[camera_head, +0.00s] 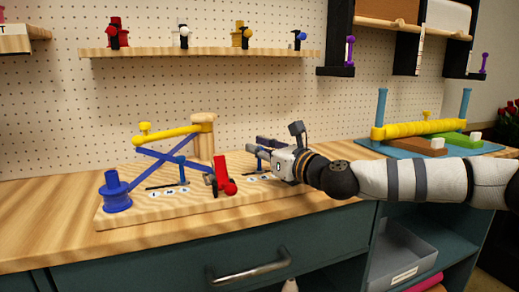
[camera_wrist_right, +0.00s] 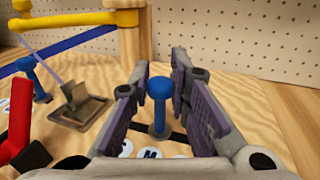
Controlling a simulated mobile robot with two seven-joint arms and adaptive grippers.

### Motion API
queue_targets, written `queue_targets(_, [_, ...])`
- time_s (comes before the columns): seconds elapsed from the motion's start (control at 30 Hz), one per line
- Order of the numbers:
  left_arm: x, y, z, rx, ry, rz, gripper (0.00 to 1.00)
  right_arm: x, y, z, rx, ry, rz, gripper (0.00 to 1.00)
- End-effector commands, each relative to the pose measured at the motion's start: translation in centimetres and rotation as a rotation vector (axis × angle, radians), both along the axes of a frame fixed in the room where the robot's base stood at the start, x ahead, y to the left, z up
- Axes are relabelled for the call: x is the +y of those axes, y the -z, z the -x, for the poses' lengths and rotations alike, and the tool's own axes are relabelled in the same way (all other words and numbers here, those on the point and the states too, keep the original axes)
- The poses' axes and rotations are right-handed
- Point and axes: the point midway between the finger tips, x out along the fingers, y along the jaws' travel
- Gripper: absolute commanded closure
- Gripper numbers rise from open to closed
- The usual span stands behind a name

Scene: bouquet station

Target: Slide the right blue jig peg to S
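The right blue jig peg (camera_wrist_right: 159,108) stands upright in a dark slot in the wooden jig board (camera_head: 130,217). White letter labels, one reading M (camera_wrist_right: 150,153), lie along the near side of the slot. My right gripper (camera_wrist_right: 162,88) is open, with one finger on each side of the peg. I cannot tell whether either finger touches it. In the head view the gripper (camera_head: 262,147) hides most of this peg. The left blue jig peg (camera_head: 182,172) stands in its own slot. My left gripper is not in view.
A red clamp (camera_head: 221,176) stands on the board left of my right gripper. A blue spool (camera_head: 116,192), a yellow bar (camera_head: 165,132) and a wooden post (camera_head: 203,138) stand farther left. A blue tray (camera_head: 483,146) is at the right. Bare wood lies in front of the board.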

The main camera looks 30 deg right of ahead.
Motion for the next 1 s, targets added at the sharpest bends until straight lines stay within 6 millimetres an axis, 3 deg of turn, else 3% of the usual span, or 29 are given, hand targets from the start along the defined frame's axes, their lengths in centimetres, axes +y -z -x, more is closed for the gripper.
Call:
queue_targets(0.17, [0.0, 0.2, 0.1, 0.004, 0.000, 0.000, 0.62, 0.4, 0.1, -0.1, 0.001, -0.001, 0.000, 1.00])
queue_targets(0.4, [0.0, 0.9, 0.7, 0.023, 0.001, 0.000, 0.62, 3.4, 0.2, -0.8, 0.002, -0.002, 0.000, 1.00])
queue_targets(0.63, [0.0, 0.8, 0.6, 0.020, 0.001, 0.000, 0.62, 3.5, 0.0, -0.8, 0.001, -0.004, 0.000, 1.00])
queue_targets(0.67, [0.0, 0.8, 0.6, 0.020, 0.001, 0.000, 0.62, 3.5, 0.0, -0.8, 0.001, -0.005, 0.000, 0.79])
queue_targets(0.73, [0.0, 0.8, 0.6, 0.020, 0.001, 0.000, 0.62, 3.5, 0.0, -0.8, 0.002, -0.006, 0.000, 0.63])
queue_targets(1.0, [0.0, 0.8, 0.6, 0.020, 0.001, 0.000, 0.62, 3.4, 0.0, -0.8, 0.001, -0.001, 0.000, 0.62])
